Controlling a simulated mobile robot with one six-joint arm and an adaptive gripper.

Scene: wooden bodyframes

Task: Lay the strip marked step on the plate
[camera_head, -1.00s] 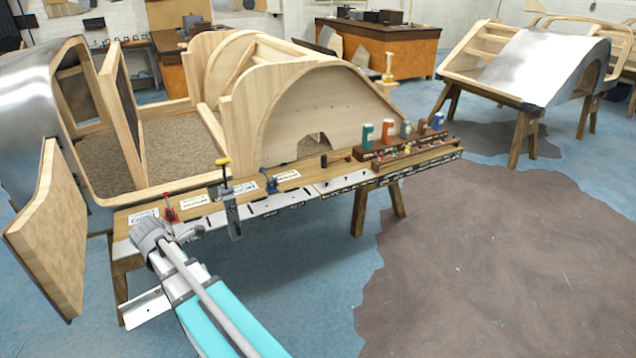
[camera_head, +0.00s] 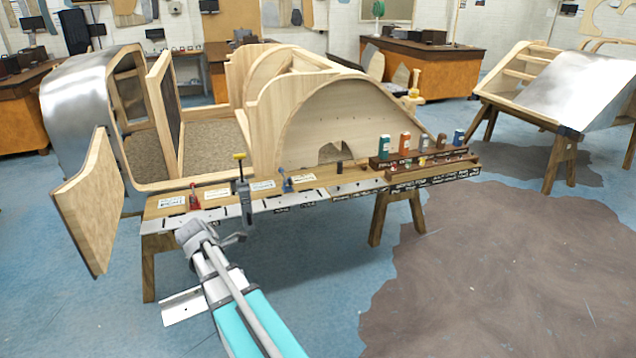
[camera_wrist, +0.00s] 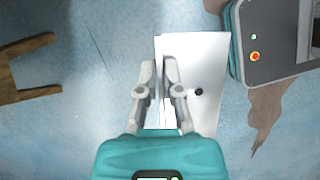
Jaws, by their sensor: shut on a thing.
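My gripper (camera_wrist: 159,74) is shut on the upright edge of a pale metal strip (camera_wrist: 207,70) in the wrist view. The strip looks bent, with a flat part to the right of the fingers and a dark round hole in it. In the head view the strip (camera_head: 183,307) hangs below my arm, lower than the bench top and in front of it. My fingers are hidden there. No step mark can be read on it. A pale metal plate (camera_head: 322,197) lies along the bench's front edge; I cannot tell whether it is the task's plate.
The bench (camera_head: 160,209) carries a clamp (camera_head: 245,202), red and blue tools, paper labels and a rack of bottles (camera_head: 435,158). A wooden bodyframe (camera_head: 300,120) stands behind it. A wooden panel (camera_head: 90,205) juts out left.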

